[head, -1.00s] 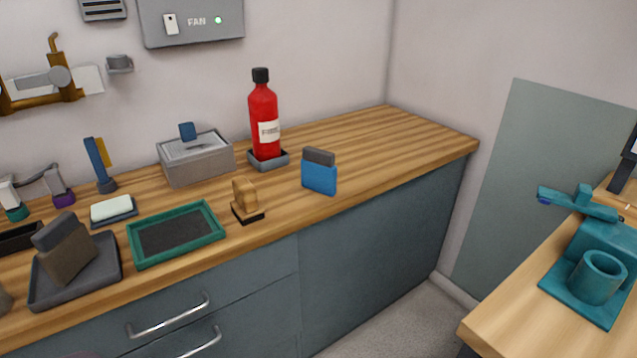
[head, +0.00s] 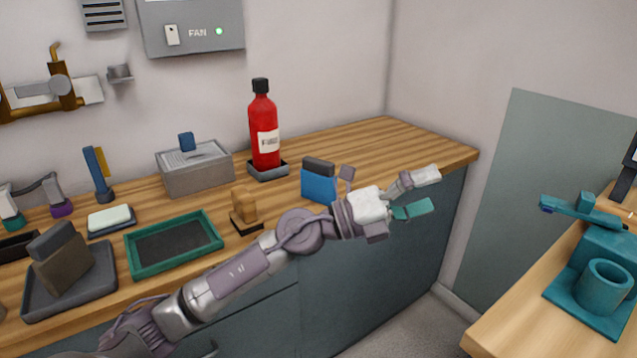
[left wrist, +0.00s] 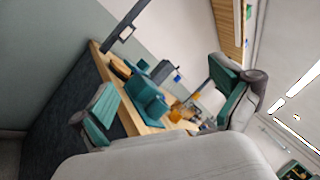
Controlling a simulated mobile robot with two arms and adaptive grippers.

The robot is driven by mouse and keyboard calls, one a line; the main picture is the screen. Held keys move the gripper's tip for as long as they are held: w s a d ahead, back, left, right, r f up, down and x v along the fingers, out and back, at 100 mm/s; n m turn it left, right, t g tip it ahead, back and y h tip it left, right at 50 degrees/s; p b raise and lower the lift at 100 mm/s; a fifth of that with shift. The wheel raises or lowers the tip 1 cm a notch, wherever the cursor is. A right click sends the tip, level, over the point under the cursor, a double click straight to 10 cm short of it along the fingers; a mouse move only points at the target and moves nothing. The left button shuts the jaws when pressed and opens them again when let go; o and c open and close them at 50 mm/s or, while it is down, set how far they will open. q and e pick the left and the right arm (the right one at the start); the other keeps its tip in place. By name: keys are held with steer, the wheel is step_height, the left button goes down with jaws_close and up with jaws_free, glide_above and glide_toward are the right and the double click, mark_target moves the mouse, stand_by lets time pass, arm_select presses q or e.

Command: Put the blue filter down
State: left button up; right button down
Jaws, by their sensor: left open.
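The blue filter (head: 319,187), a blue block with a dark grey top, stands upright on the wooden counter near its front edge. My left arm reaches in from the lower left, and its hand partly covers the filter's lower right. My left gripper (head: 432,190) is open to the right of the filter, out past the counter's front edge. One finger pad shows teal. In the left wrist view my left gripper (left wrist: 163,82) has its pads wide apart with nothing held. The filter does not show there. My right gripper is not in view.
A red bottle (head: 264,130) stands behind the filter, and a tan stamp-like block (head: 244,207) to its left. A green-rimmed tray (head: 133,262) and a dark tray (head: 103,270) with a brown block are further left. The counter's right end is clear. A second table (head: 520,305) holds a teal device.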

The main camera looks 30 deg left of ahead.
arm_select(q)
steer(key=w+a+f+m+g+y, duration=0.2)
steer(key=w+a+m+g+y, duration=0.1)
steer(key=a+m+g+y, duration=0.15)
steer(key=n+y, duration=0.2)
steer(key=y, duration=1)
glide_toward(318, 161)
steer(key=x, duration=0.4)
steer(key=shift+w+a+f, duration=0.15)
steer(key=b+x, duration=0.1)
steer(key=x, duration=0.4)
steer(key=shift+w+f, duration=0.15)
steer(key=shift+f, duration=0.05)
steer(key=shift+w+f, duration=0.2)
steer(key=shift+w, duration=0.05)
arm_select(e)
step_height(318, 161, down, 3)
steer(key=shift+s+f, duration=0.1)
arm_select(q)
steer(key=shift+c, duration=0.2)
steer(key=shift+r, duration=0.1)
steer(key=c, duration=0.9)
